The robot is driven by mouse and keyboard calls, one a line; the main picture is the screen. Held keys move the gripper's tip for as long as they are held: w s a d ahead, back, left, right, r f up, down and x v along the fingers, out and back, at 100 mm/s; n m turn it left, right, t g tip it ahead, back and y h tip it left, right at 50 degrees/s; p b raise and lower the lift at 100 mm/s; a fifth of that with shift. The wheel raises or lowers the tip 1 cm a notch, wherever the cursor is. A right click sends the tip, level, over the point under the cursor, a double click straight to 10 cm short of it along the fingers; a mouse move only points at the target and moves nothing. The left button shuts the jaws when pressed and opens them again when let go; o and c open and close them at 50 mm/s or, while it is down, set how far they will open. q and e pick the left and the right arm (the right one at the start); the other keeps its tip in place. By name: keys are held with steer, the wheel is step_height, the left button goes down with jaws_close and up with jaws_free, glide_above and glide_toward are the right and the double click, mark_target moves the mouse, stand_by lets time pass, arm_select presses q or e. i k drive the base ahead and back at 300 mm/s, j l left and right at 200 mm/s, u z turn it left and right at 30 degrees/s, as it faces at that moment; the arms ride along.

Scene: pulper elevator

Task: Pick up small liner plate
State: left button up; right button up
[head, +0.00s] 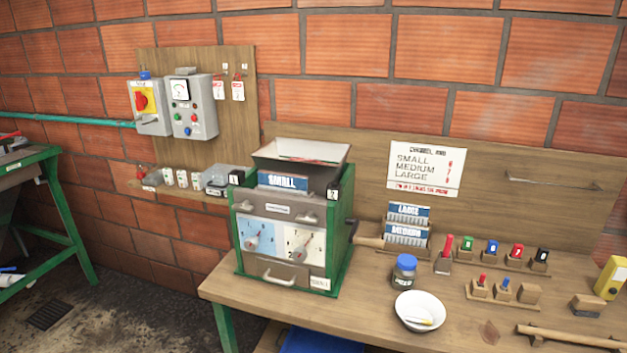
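A blue plate marked SMALL (282,182) sits upright at the upper front of the green and grey pulper machine (276,217), just below its open metal hopper (300,152). To its right, on the bench, a blue plate marked LARGE (408,211) and one marked MEDIUM (407,232) stand in a wooden rack, the LARGE one behind. Only the labelled front of the SMALL plate shows; the rest is hidden. Neither of my grippers is in view.
The wooden bench (260,310) holds a blue-lidded jar (404,272), a white bowl (419,311) and several coloured tools in wooden blocks. A crank handle (370,242) sticks out right of the machine. A control box (192,107) hangs on the wall board.

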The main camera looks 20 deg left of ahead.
mark_target(280, 182)
steer(key=z, duration=1)
steer(key=k+j+z, duration=0.15)
steer(key=j+z, duration=0.25)
steer(key=k+j+z, duration=0.25)
steer(key=j+z, duration=0.15)
steer(key=k+j+z, duration=0.25)
steer(key=j+z, duration=0.15)
steer(key=k+j+z, duration=0.4)
steer(key=i+l, duration=0.1)
